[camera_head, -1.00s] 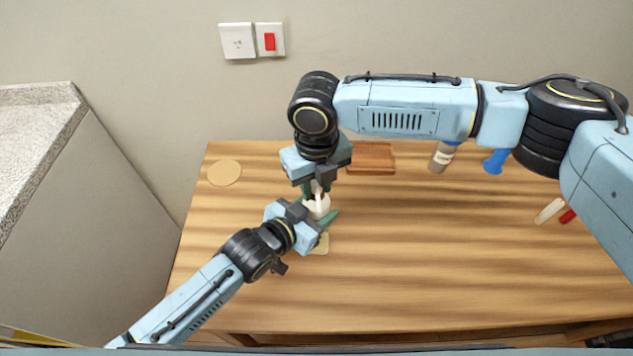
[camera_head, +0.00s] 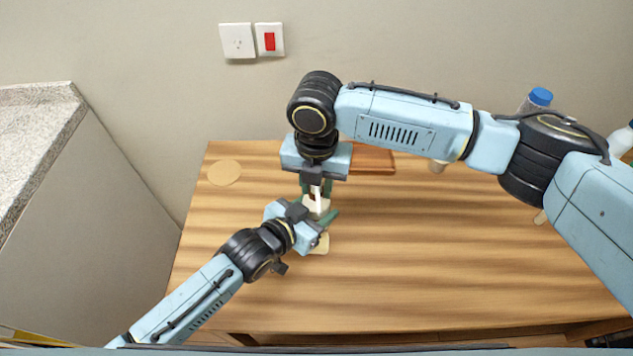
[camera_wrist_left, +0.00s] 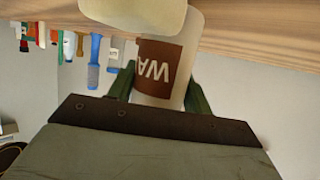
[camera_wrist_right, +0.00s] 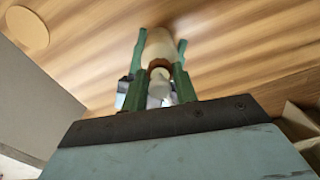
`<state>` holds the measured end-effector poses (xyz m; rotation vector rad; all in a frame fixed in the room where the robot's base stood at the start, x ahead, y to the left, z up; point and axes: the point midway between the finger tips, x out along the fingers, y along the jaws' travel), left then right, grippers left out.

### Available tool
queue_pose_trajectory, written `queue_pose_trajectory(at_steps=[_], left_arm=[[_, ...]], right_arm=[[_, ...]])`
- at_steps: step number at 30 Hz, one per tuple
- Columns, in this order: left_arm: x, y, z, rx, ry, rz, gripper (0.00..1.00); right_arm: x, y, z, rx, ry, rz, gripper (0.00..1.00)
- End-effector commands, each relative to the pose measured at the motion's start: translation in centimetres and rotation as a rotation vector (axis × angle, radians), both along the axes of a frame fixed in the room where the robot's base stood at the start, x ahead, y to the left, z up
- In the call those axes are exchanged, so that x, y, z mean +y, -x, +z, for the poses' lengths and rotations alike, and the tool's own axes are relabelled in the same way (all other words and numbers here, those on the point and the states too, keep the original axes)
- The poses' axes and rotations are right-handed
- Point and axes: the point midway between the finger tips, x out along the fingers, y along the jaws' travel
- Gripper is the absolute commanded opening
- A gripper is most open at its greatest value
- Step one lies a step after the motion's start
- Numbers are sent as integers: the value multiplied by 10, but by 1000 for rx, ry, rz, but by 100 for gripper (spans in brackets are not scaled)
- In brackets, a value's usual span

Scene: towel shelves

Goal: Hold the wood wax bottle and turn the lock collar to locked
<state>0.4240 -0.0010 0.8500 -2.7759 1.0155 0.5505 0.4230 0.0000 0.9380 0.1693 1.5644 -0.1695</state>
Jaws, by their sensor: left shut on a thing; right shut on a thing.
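The wood wax bottle (camera_head: 316,204) stands upright near the table's left middle, mostly hidden by both grippers in the head view. The left wrist view shows its pale body and brown label (camera_wrist_left: 166,66) with the letters "WA". My left gripper (camera_head: 321,214) is shut around the body from the front left. My right gripper (camera_head: 317,190) comes from above, with its fingers shut on the bottle's top. The right wrist view shows the brown lock collar (camera_wrist_right: 159,64) and a white tip (camera_wrist_right: 160,88) between those fingers. I cannot tell whether the collar is locked.
A round tan disc (camera_head: 225,172) is at the back left and a wooden board (camera_head: 374,160) at the back. A blue-capped bottle (camera_head: 538,99) stands behind my right arm. The front table area is clear.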

Motion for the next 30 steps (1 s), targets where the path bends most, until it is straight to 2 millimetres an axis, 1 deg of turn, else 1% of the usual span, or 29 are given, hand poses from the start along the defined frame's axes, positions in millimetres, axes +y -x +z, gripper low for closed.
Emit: queue_pose_trajectory(at_steps=[6, 12, 19, 29, 30], left_arm=[[1, 0, -1, 2, -2, 0, 22], [1, 0, -1, 2, -2, 1, 22], [1, 0, -1, 3, -3, 1, 22], [1, 0, -1, 3, -3, 1, 22], [1, 0, -1, 3, -3, 1, 22]], right_arm=[[0, 0, 0, 0, -1, -133, 6], [0, 0, 1, -1, -1, -205, 6], [0, -1, 1, -2, -1, -236, 6], [0, -1, 1, -2, 0, -237, 6], [0, -1, 1, -2, 0, -237, 30]])
